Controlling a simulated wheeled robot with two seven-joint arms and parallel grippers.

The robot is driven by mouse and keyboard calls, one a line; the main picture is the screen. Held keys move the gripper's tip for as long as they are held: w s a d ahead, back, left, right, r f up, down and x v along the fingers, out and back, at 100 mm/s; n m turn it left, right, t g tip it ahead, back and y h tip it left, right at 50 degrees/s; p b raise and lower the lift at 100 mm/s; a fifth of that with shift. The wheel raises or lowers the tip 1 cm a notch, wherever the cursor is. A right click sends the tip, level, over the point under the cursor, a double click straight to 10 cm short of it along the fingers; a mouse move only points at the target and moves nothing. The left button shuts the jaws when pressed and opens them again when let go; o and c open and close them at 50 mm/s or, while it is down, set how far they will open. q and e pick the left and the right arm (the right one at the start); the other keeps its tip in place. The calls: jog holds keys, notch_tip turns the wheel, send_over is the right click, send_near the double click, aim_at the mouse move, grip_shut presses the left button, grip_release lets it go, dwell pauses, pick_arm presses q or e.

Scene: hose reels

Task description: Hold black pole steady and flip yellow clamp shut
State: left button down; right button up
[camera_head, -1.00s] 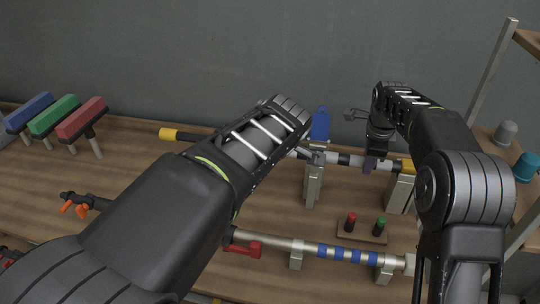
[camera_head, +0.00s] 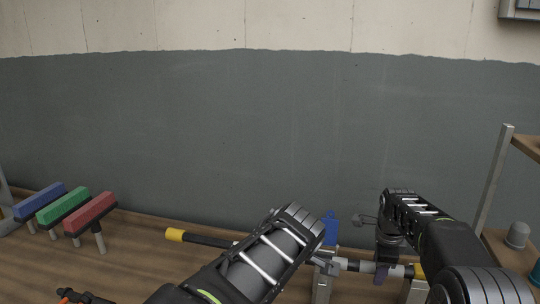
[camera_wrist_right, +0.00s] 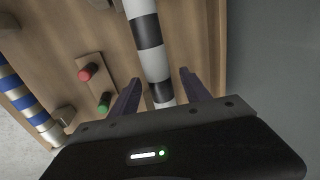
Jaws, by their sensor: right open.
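The black pole (camera_head: 208,240) lies along the bench with a yellow end (camera_head: 174,235) at left. It passes behind my left forearm and comes out at right as a black and white banded length. A yellow part (camera_head: 419,272) sits near its right end; I cannot tell whether this is the clamp. My left gripper (camera_head: 326,265) is at the pole beside a grey support, its fingers mostly hidden. My right gripper (camera_head: 382,273) points down at the banded length. In the right wrist view its open fingers (camera_wrist_right: 158,90) stand either side of the banded pole (camera_wrist_right: 148,35).
Blue, green and red-topped brushes (camera_head: 90,208) stand at left. A blue object (camera_head: 331,228) stands behind the pole. In the right wrist view, a red knob (camera_wrist_right: 87,72) and a green knob (camera_wrist_right: 103,103) sit beside the pole. A shelf post (camera_head: 493,180) rises at right.

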jog(key=v, duration=1.2)
